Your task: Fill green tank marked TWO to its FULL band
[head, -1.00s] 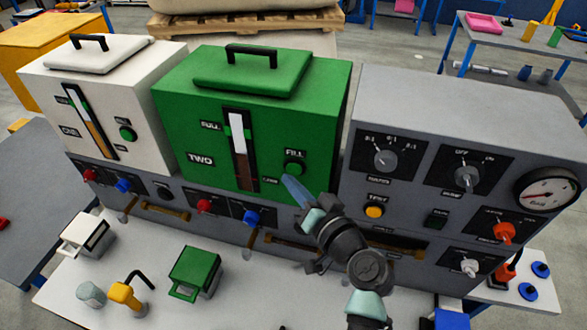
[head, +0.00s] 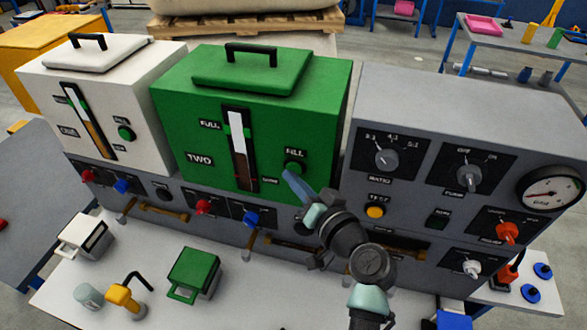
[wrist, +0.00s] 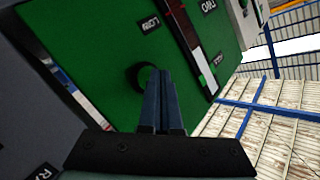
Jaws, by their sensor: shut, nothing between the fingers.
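The green tank marked TWO (head: 215,120) stands in the middle of the panel in the head view. Its upright gauge (head: 240,150) shows brown liquid in the lower part and white above. The green FULL band (head: 247,131) lies above the brown level. The round green FILL button (head: 293,167) is at the tank's lower right. My gripper (head: 287,174) is shut and empty, its tips at the button's lower edge. In the wrist view the shut fingers (wrist: 164,75) partly cover the button's dark ring (wrist: 137,77); I cannot tell whether they touch it.
A white tank (head: 80,95) stands to the left. The grey control box (head: 450,105) with knobs and a dial (head: 550,193) is close on the right. Red (head: 204,206) and blue (head: 250,217) knobs sit below the green tank. A green box (head: 195,270) and yellow tap (head: 125,297) stand in front.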

